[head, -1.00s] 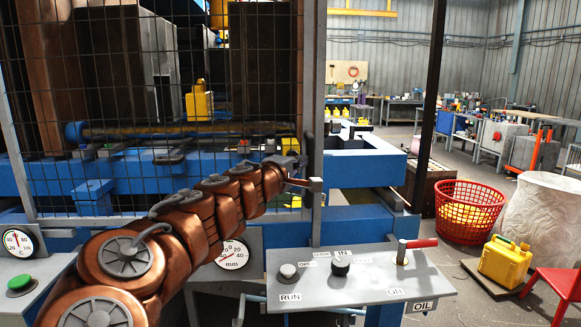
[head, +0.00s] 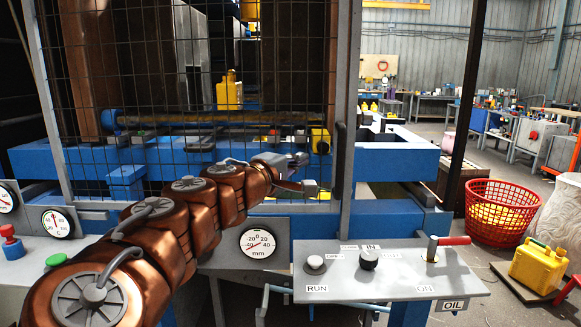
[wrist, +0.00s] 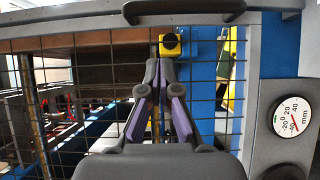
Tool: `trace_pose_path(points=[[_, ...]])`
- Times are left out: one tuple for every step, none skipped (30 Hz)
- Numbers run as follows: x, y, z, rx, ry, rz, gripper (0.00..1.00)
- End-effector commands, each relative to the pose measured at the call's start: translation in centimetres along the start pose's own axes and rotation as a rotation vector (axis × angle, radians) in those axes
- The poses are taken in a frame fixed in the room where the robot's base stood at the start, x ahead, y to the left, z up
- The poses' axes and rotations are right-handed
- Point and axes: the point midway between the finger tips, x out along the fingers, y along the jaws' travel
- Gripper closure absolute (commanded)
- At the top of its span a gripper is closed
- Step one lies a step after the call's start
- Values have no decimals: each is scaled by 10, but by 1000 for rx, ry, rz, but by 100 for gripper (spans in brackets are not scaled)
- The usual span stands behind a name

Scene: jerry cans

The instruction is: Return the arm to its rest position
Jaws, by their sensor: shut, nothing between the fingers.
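My copper-coloured arm reaches from the lower left of the head view toward the mesh guard (head: 180,90) of the blue machine. My gripper (head: 312,187) is at its end, in front of the guard near the grey door post. In the wrist view my gripper (wrist: 157,65) has its fingertips together with nothing between them. The mesh is behind the fingers in that view, and I cannot tell whether they touch it.
A grey control panel (head: 390,270) with knobs and a red-handled lever (head: 450,241) stands below right of my gripper. A red basket (head: 492,212) and a yellow jerry can (head: 540,268) are on the right. Another yellow can (head: 229,92) is behind the mesh.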

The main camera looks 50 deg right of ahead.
Motion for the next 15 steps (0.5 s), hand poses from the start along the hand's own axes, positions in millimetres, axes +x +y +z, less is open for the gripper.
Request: trace_pose_path(points=[[-6,-1,-1,1,5,0,100],[-9,-1,-2,1,6,0,100],[-12,-1,-2,1,6,0,100],[-15,-1,-2,1,6,0,100],[-17,-1,-2,1,6,0,100],[-20,-1,-2,1,5,0,100],[-21,-1,-1,1,3,-1,100],[-23,-1,-1,0,2,-1,100],[-25,-1,-1,0,2,-1,100],[-26,-1,0,0,2,-1,100],[-26,-1,0,-1,1,-1,100],[-27,-1,0,-1,1,-1,100],[-28,-1,0,-1,1,-1,100],[-28,-1,0,-1,0,-1,100],[-28,-1,0,-1,0,-1,100]])
